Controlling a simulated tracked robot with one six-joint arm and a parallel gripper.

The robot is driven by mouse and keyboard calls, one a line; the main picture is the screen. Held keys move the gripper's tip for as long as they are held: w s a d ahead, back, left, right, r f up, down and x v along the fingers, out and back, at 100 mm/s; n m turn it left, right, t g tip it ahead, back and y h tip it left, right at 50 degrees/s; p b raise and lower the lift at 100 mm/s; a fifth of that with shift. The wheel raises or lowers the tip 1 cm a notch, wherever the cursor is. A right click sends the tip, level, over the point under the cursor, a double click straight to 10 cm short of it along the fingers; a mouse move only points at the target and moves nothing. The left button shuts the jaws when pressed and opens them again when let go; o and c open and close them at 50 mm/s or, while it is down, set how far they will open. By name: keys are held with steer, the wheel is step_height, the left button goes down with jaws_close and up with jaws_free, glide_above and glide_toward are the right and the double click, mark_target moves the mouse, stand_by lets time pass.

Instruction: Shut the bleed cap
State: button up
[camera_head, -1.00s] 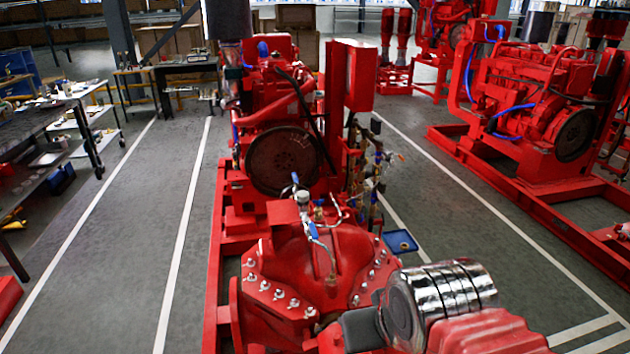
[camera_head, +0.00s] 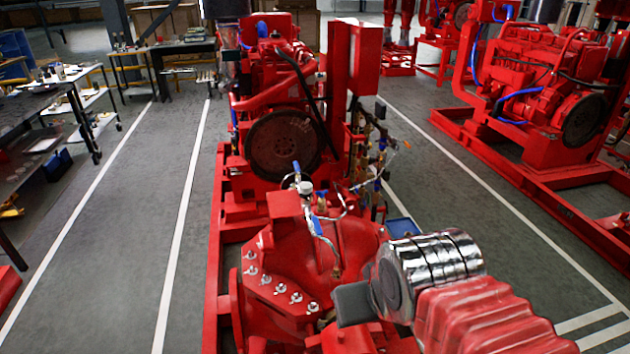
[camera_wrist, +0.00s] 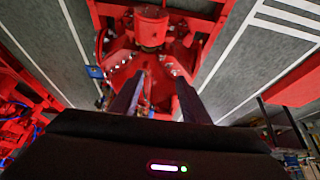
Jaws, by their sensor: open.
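The red pump casing (camera_head: 345,240) stands in the middle of the head view. Above it is a small pipe assembly with a silver, cap-like fitting (camera_head: 305,187) and blue levers (camera_head: 317,226). I cannot tell for sure that this fitting is the bleed cap. My gripper shows only partly in the head view, as a dark grey block (camera_head: 352,303) low and right of the fitting, in front of the casing. In the wrist view my gripper (camera_wrist: 157,84) has its two dark fingers apart over the red casing. Nothing shows held between them. The fitting is not clear there.
A red engine with a dark flywheel (camera_head: 284,146) stands behind the pump. Small valves and pipes (camera_head: 372,150) hang at its right, above a blue tray (camera_head: 403,227). A second red pumpset (camera_head: 545,90) is at right, workbenches (camera_head: 60,110) at left. Grey floor between is clear.

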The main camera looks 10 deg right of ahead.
steer(key=shift+o, duration=0.8)
steer(key=shift+w+d+f+n+g+h, duration=0.1)
steer(key=shift+w+d+n+g+h, duration=0.2)
steer(key=shift+w+n, duration=0.15)
steer(key=w+d+n+g+h, duration=0.2)
steer(key=w+d+n+h, duration=0.35)
steer(key=w, duration=0.35)
steer(key=n+t+h, duration=0.8)
steer(key=n, duration=1.1)
glide_toward(306, 188)
steer(key=w, duration=0.2)
steer(key=shift+s+d+f, duration=0.1)
steer(key=shift+s+f, duration=0.05)
steer(key=shift+f, duration=0.05)
steer(key=x, duration=1.3)
steer(key=shift+w+d, duration=0.25)
steer(key=shift+d, duration=0.05)
